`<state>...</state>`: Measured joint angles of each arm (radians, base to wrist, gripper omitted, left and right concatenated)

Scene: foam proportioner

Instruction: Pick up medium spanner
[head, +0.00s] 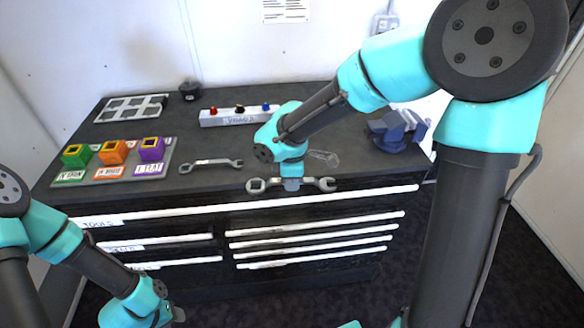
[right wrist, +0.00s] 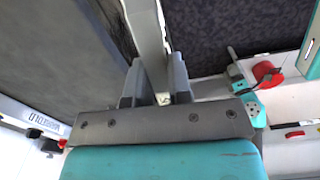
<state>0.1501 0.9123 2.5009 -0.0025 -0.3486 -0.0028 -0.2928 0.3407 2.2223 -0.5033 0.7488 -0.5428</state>
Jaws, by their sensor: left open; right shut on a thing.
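My right gripper (head: 291,184) is shut on a grey double-ended spanner (head: 322,184) at the front edge of the bench. In the right wrist view the spanner's pale shaft (right wrist: 147,35) runs between the two fingers (right wrist: 156,92). A second grey spanner (head: 211,163) lies on the bench to the left and looks smaller. The size labels cannot be read. My left gripper (head: 176,315) is open and empty, low in front of the drawers.
Green (head: 76,155), orange (head: 113,152) and purple (head: 151,149) blocks stand on a tray at the left. A white box with coloured knobs (head: 235,117) is at the back. A blue-grey vice (head: 397,132) stands at the right. A faint clear outline (head: 324,158) lies behind the held spanner.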

